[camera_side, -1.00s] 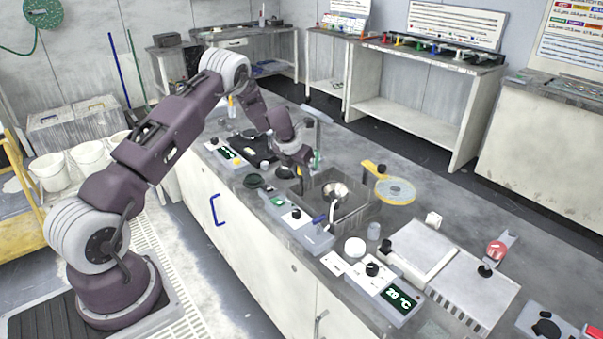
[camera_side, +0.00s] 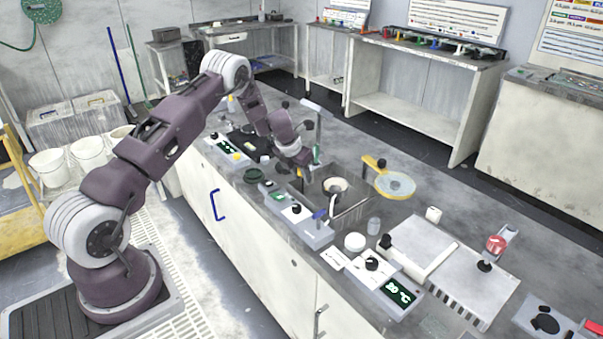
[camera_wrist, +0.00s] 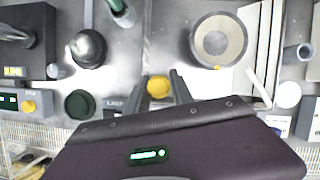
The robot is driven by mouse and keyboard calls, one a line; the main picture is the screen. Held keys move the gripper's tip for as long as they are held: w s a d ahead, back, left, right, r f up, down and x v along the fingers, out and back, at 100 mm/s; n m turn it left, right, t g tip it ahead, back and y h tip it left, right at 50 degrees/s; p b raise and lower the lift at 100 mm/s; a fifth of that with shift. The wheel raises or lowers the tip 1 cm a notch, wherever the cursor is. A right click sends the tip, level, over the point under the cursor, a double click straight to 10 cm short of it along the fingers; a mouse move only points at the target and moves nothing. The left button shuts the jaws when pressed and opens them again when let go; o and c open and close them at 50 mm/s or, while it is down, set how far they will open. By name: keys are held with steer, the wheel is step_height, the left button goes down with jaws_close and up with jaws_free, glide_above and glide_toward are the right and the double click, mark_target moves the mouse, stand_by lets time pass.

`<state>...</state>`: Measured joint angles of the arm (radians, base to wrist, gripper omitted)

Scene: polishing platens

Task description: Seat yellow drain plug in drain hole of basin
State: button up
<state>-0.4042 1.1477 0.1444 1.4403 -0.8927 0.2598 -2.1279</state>
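A round bowl-like vessel (camera_wrist: 218,40) with a beige inside stands in the basin. I cannot make out the drain hole.
A tall tap (camera_side: 318,125) rises behind my gripper. A yellow-handled round tool (camera_side: 395,185) lies right of the basin. Control boxes (camera_side: 300,215) line the front edge. In the wrist view a dark green round piece (camera_wrist: 79,104) and a shiny dome (camera_wrist: 88,48) are left of my gripper.

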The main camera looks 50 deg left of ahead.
steer(key=o, duration=0.3)
steer(key=shift+o, duration=0.2)
steer(key=v, duration=0.7)
